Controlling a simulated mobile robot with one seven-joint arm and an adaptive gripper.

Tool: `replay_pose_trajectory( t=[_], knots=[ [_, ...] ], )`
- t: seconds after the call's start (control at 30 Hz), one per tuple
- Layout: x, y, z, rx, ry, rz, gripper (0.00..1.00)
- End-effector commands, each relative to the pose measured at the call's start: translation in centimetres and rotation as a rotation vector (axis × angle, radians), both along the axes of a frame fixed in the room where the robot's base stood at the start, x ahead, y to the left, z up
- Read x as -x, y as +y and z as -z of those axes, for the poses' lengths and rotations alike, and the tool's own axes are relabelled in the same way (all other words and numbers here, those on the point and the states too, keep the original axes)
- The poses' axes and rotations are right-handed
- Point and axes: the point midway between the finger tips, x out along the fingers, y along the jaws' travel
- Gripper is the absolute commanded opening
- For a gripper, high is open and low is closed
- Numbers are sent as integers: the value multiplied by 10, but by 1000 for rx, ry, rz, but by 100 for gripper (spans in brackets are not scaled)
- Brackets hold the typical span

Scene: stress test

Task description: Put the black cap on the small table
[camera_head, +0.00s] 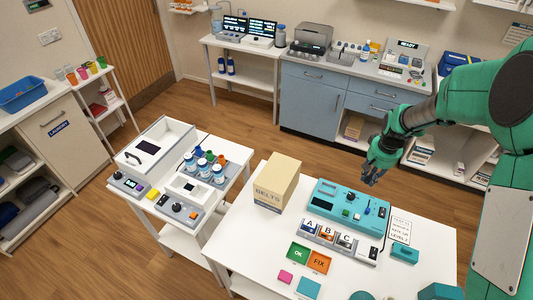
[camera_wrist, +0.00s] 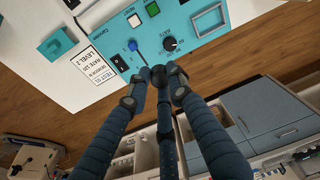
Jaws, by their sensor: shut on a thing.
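My gripper (camera_head: 372,172) is in the air just behind the far edge of the white table with the teal device. In the wrist view its fingers (camera_wrist: 160,84) come together around a small dark round thing (camera_wrist: 158,73), which looks like the black cap; the fingers hide much of it. The head view is too small to show it. A smaller white table (camera_head: 228,178) stands to the left, holding a white open tray (camera_head: 178,128), several capped bottles (camera_head: 204,170) and grey devices.
The teal device (camera_head: 348,202) with knobs and switches stands on the near table (camera_head: 240,240), beside a tall BELTS box (camera_head: 277,182) and a LEVEL 2 sign (camera_head: 400,229). A blue cabinet (camera_head: 312,100) stands at the back. Open wooden floor (camera_head: 325,153) lies between.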

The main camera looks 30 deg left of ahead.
Motion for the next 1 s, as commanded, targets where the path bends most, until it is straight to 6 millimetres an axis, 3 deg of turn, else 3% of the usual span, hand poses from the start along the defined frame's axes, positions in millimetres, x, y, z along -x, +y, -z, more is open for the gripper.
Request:
replay_pose_trajectory(
  t=[0.2,0.5,1.0],
  knots=[
    [-31,64,-3,1,2,-65,11],
    [-61,154,-4,3,3,-148,11],
    [-76,315,3,7,4,-286,11]
  ],
)
